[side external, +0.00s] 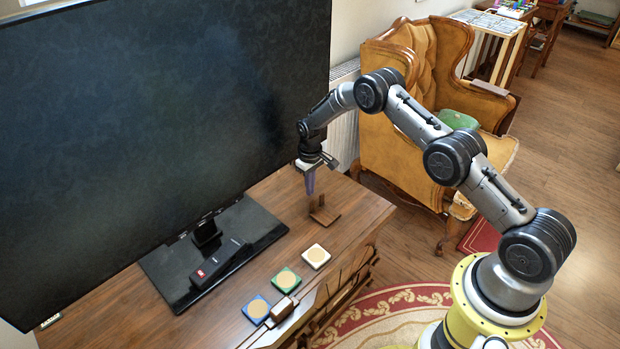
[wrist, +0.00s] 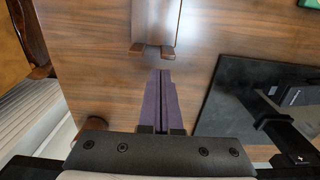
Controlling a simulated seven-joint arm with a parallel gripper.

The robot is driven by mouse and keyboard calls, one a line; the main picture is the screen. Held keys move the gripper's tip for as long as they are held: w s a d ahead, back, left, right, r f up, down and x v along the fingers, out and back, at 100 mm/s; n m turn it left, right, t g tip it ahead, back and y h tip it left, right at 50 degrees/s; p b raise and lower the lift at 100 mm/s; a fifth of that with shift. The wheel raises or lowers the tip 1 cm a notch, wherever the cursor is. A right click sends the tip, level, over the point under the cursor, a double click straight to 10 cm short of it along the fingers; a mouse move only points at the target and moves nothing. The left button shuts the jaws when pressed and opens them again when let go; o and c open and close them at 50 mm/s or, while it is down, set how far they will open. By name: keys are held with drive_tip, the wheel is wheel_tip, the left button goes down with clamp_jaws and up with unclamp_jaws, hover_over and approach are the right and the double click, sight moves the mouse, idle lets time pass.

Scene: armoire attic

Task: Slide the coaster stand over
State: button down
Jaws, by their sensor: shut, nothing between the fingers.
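The coaster stand (side external: 325,213) is a small brown wooden piece with a flat base and a short upright, on the wooden cabinet top near its right end. In the wrist view the stand (wrist: 155,22) is at the top middle, with two small feet toward my fingers. My gripper (side external: 310,193) points down beside the stand, on its far side from the coasters. Its purple fingers are together and empty, and they show in the wrist view (wrist: 161,73) just short of the stand. I cannot tell whether the tips touch anything.
A large dark screen (side external: 160,120) stands on a black base (side external: 262,228) with a dark box (side external: 220,263) on it. Bare wood surrounds the stand.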

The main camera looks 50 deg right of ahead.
drive_tip(key=shift+f, duration=1.65)
hover_over(331, 224)
drive_tip(key=shift+s, duration=0.1)
drive_tip(key=shift+r, duration=0.1)
